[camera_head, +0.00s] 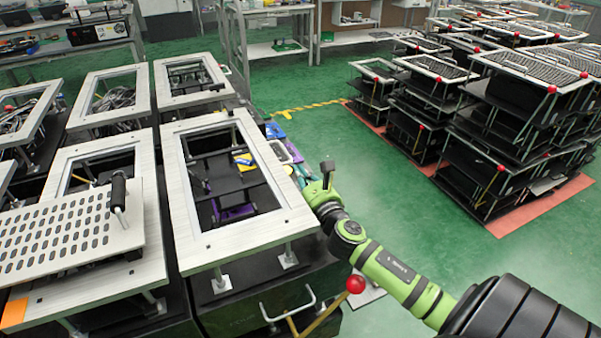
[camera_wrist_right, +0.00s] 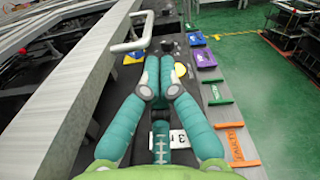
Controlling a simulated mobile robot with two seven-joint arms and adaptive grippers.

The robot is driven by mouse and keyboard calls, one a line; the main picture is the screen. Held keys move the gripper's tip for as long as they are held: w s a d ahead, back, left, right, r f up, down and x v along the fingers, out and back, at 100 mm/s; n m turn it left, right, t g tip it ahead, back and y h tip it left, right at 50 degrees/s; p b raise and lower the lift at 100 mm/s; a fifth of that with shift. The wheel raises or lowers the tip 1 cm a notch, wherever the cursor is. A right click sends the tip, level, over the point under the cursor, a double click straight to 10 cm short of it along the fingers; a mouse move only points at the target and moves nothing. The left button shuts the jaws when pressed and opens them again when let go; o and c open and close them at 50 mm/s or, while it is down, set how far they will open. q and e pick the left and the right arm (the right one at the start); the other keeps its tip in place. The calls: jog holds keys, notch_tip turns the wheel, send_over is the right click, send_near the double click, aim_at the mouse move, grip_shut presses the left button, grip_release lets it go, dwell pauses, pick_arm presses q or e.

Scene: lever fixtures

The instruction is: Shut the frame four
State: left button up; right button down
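A pale rectangular frame (camera_head: 197,235) stands on short posts above a black fixture in the middle of the head view. Its centre is open and shows black parts inside. My right gripper (camera_head: 304,172), with teal fingers (camera_wrist_right: 161,66), is beside the frame's right edge. Its fingertips are together, with nothing visible between them. A numbered card (camera_wrist_right: 180,138), apparently a 3, is partly hidden behind the fingers. My left gripper is out of view.
A perforated plate (camera_head: 65,235) with a black grip lies tilted at the left. More pale frames (camera_head: 108,122) stand behind. A red-knobbed lever (camera_head: 355,285) rises at the front. Stacked fixtures (camera_head: 480,130) are at right; green floor (camera_head: 390,200) between is clear.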

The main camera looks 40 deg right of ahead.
dwell(0.3)
notch_tip(320, 180, up, 2)
jog(key=p, duration=0.2)
jog(key=shift+r+n+p, duration=0.1)
jog(key=shift+n+p, duration=0.3)
